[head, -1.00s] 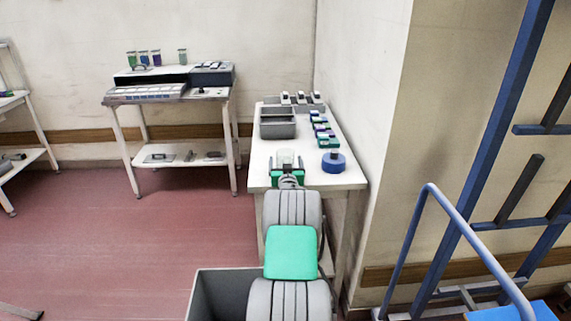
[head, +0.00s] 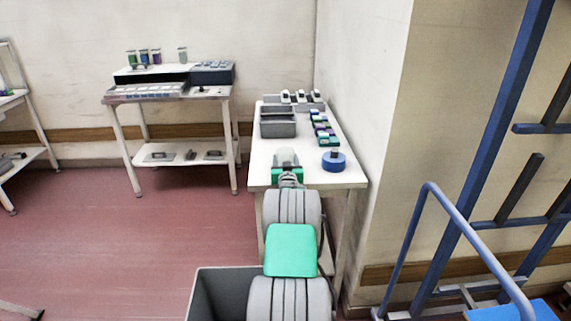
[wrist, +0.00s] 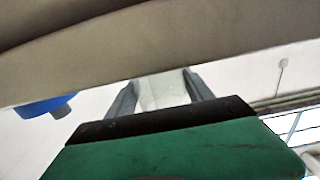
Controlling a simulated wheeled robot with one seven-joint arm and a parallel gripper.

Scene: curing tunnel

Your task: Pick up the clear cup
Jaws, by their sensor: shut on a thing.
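The clear cup (head: 286,157) is at the front left part of the white table (head: 262,176), just beyond my gripper (head: 287,167) in the head view. In the wrist view the cup (wrist: 163,92) is pale and translucent, between the two grey fingers of my gripper (wrist: 162,90). The fingers are shut on its sides. The green gripper body hides part of the cup. I cannot tell whether the cup touches the table.
A blue round object (head: 333,162) stands right of the cup and also shows in the wrist view (wrist: 48,106). A grey bin (head: 278,127), several small green boxes (head: 322,128) and white-topped items (head: 301,97) lie farther back. A wall bounds the table's right.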

